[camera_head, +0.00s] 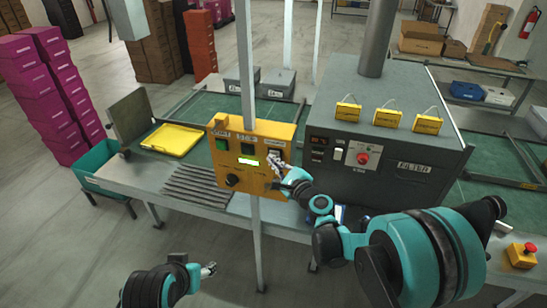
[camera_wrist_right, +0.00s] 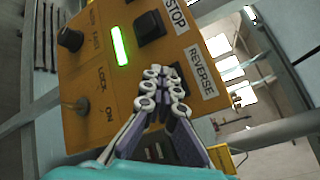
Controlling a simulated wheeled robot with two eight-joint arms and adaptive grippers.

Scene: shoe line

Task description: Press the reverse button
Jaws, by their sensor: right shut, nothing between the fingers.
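The yellow control box (camera_head: 262,182) is mounted on a post in the middle of the head view. It carries a green button, a black button (camera_wrist_right: 150,27) beside the STOP label and a small lit green display. The REVERSE label (camera_wrist_right: 201,70) is readable in the right wrist view. My right gripper (camera_wrist_right: 165,85) is shut and empty, with its fingertips right in front of the panel beside that label. The fingers mostly hide the reverse button; contact cannot be told. My left gripper (camera_head: 208,270) is low in the head view, away from the box; its opening is unclear.
A knob (camera_wrist_right: 70,39) and a LOCK/ON key switch (camera_wrist_right: 81,105) share the panel. A grey machine (camera_head: 390,185) with yellow tags stands right of it. A yellow tray (camera_head: 172,140) lies to the left. A red emergency button (camera_head: 529,247) is at lower right.

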